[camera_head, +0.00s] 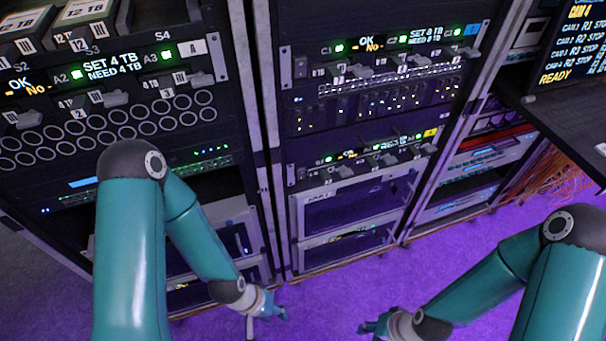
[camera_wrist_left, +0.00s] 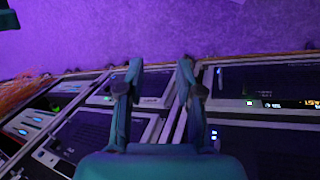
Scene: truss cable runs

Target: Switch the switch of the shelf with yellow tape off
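The shelf with yellow tape (camera_head: 430,132) is the lower switch panel in the middle rack in the head view. It has a small lit display (camera_head: 347,154), green lights and a row of small grey switch levers (camera_head: 390,159). The lever positions are too small to tell. My left gripper (camera_head: 268,314) is low in front of the racks, below and left of that shelf and apart from it. The left wrist view shows its two fingers (camera_wrist_left: 161,72) spread with nothing between them. My right gripper (camera_head: 371,329) hangs low over the purple floor, apart from the racks; its opening is unclear.
A blue-marked panel (camera_head: 471,29) sits above in the same rack. The left rack has a white-marked panel (camera_head: 192,47) with larger levers. A desk edge (camera_head: 560,110) and screen (camera_head: 574,45) stand at the right. Purple floor (camera_head: 330,300) is clear between my arms.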

